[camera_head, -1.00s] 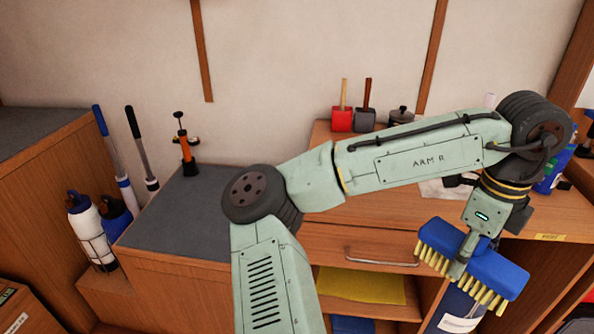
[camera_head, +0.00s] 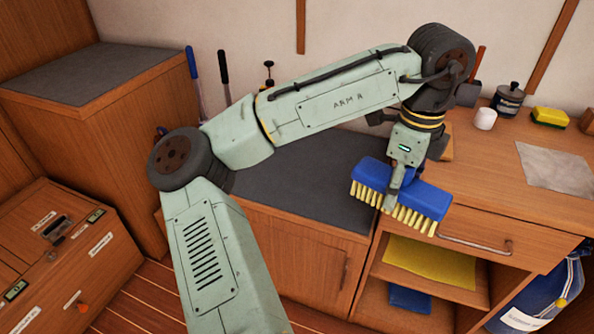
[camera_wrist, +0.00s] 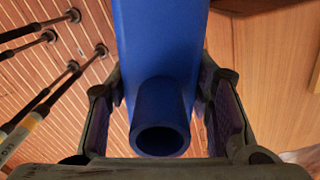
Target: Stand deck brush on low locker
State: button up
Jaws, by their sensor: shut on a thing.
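The deck brush (camera_head: 427,197) has a blue block with yellow bristles along its lower side and no handle in it. My gripper (camera_head: 391,198) is shut on it at the middle and holds it in the air, bristles down. In the wrist view the blue block (camera_wrist: 160,40) and its round socket (camera_wrist: 160,125) lie between my two fingers. The low locker (camera_head: 310,180), with a dark grey top and wooden front, is left of the brush. My arm hides part of its top. The visible top there is clear.
A wooden counter (camera_head: 480,190) with a drawer handle and open shelves stands at right. It carries a dark pot (camera_head: 507,100), a white cup (camera_head: 485,119) and a yellow sponge (camera_head: 550,117). A taller grey-topped cabinet (camera_head: 90,75) stands at left. Poles (camera_head: 224,75) stand behind my arm.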

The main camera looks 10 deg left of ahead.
aim_at(306, 168)
jog(key=i+u, duration=0.3)
jog(key=i, duration=1.05)
